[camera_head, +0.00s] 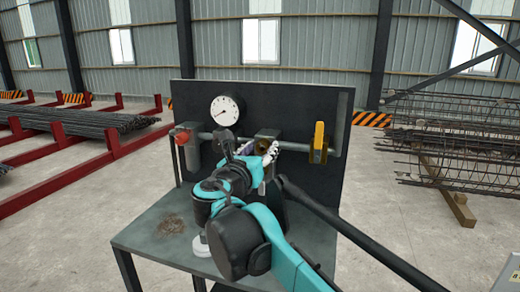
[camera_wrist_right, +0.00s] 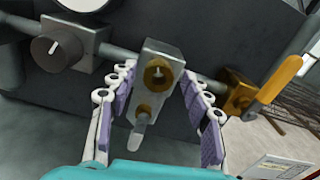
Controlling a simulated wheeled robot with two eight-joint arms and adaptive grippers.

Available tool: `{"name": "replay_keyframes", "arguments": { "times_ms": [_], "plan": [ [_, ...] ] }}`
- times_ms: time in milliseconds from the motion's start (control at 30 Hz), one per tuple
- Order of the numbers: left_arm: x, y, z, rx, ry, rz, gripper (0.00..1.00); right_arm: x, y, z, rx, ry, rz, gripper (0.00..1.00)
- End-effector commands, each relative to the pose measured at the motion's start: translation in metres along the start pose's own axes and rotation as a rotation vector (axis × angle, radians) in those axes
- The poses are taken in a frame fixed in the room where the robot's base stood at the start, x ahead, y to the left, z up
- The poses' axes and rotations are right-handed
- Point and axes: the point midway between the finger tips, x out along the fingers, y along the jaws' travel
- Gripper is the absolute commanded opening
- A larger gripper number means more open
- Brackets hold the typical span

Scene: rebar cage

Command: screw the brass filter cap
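A grey filter block (camera_wrist_right: 165,50) sits on the pipe, and its top also shows in the head view (camera_head: 268,133). A round brass fitting (camera_wrist_right: 158,74) with a dark centre is on its face. A second, smaller brass piece (camera_wrist_right: 142,112) shows below it, with a pale rounded part (camera_wrist_right: 138,136) under that. I cannot tell for sure which brass piece is the cap. My right gripper (camera_wrist_right: 158,76) is open, with its purple-padded fingers spread on either side of the block and brass pieces. In the head view my right arm hides most of this area. My left gripper is not in view.
A pressure gauge (camera_head: 224,110), a red knob (camera_head: 181,136) and a yellow valve handle (camera_head: 319,142) are along the pipe before a dark panel (camera_head: 290,97). A grey bench (camera_head: 150,232) is below, with a brown patch (camera_head: 172,225). Rebar cages (camera_head: 455,125) stand at right.

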Motion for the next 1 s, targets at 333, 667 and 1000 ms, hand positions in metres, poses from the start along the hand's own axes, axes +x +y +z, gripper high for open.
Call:
{"name": "replay_keyframes", "arguments": {
  "times_ms": [333, 667, 1000],
  "plan": [
    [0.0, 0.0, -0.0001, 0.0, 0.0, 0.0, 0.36, -0.0001, 0.0, 0.0001, 0.003, 0.0, 0.0, 0.02],
    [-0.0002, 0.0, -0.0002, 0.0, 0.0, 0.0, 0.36, 0.0002, -0.0005, 0.0004, 0.106, -0.001, -0.001, 0.02],
    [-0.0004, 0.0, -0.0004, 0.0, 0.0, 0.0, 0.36, 0.0004, -0.0017, 0.0006, 0.392, -0.002, -0.001, 0.02]
  ]
}}
